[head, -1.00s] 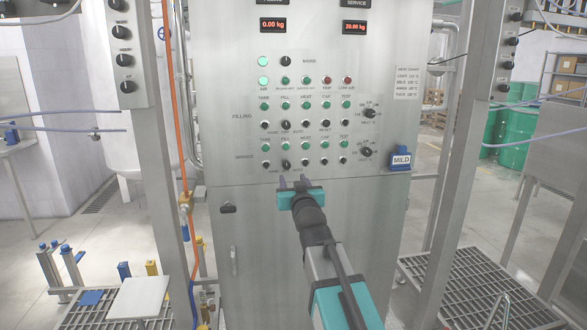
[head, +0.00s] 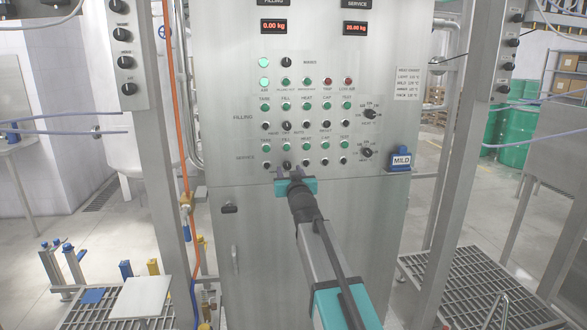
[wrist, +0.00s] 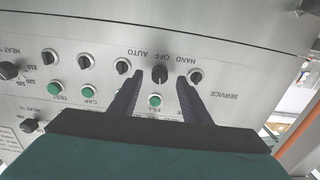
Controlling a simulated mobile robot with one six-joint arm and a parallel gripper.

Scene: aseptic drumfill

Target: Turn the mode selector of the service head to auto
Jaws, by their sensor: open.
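The service head's mode selector is a black knob (head: 286,165) in the lower SERVICE row of the steel panel. In the wrist view, where the panel appears upside down, the knob (wrist: 159,74) stands below the HAND, OFF and AUTO labels. Its grip looks roughly upright, in line with OFF. My gripper (head: 289,172) is at the panel just below the knob in the head view. In the wrist view my gripper (wrist: 159,79) has its two dark fingers apart, one on each side of the knob. I cannot tell whether they touch it.
A similar FILLING selector (head: 286,126) is in the row above. A dial (head: 366,152) and a blue MILD tag (head: 400,158) are to the right. The panel below is mostly bare.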

